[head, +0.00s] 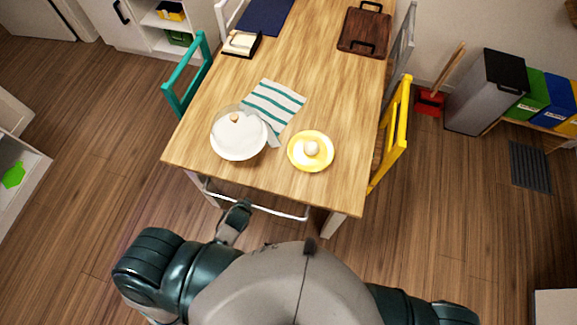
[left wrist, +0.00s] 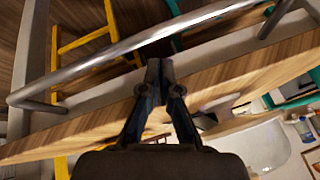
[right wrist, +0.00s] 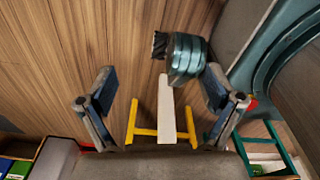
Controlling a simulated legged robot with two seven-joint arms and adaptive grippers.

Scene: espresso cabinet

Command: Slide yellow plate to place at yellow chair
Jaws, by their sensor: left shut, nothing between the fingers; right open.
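The yellow plate (head: 297,162) lies flat near the front right corner of the wooden table (head: 335,100), with a small pale round item (head: 311,148) on it. The yellow chair (head: 401,120) stands at the table's right side, to the right of the plate; yellow bars also show in the left wrist view (left wrist: 57,50). My left gripper (head: 241,207) is shut and empty at the table's front edge, left of the plate and apart from it. Its fingertips (left wrist: 160,68) point toward a metal rail in the left wrist view. My right gripper (right wrist: 160,85) is open and empty, outside the head view.
A white plate under a clear dome (head: 238,152) and a striped cloth (head: 273,105) lie left of the yellow plate. A metal rail (head: 262,208) runs along the table's front. A teal chair (head: 185,78) stands at left. The tabletop right of the plate is clear.

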